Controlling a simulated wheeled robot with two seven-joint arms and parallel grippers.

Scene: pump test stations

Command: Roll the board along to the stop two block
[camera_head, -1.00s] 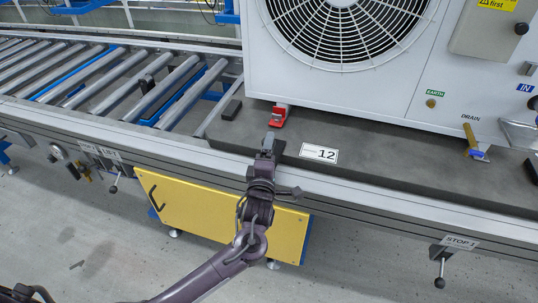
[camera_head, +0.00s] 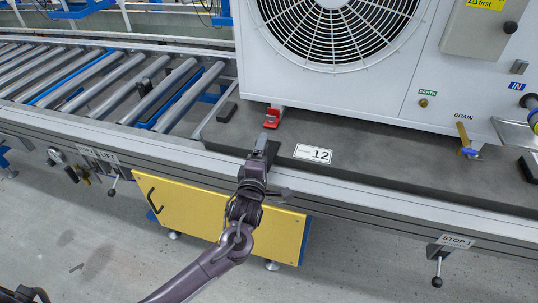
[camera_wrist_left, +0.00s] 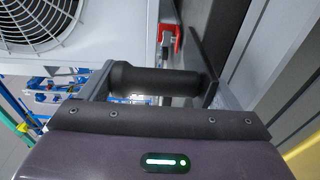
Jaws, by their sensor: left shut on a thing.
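The board (camera_head: 375,172) is a dark grey slab with a white "12" label (camera_head: 314,154). It lies on the roller conveyor and carries a white fan unit (camera_head: 400,95). My left gripper (camera_head: 262,148) is at the board's front edge, left of the label. It is shut on a dark bar handle (camera_wrist_left: 155,80), which crosses between the fingers in the left wrist view. My right gripper is not in view. I cannot make out a block marked stop two; a lever with a "STOP 1" sign (camera_head: 457,241) hangs at the right.
Bare rollers (camera_head: 105,82) run left of the board. A front rail (camera_head: 110,131) lies between my arm and the rollers. A red clamp (camera_head: 272,118) sits at the unit's corner. A yellow panel (camera_head: 225,223) and a sign with a lever (camera_head: 98,155) are below the rail.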

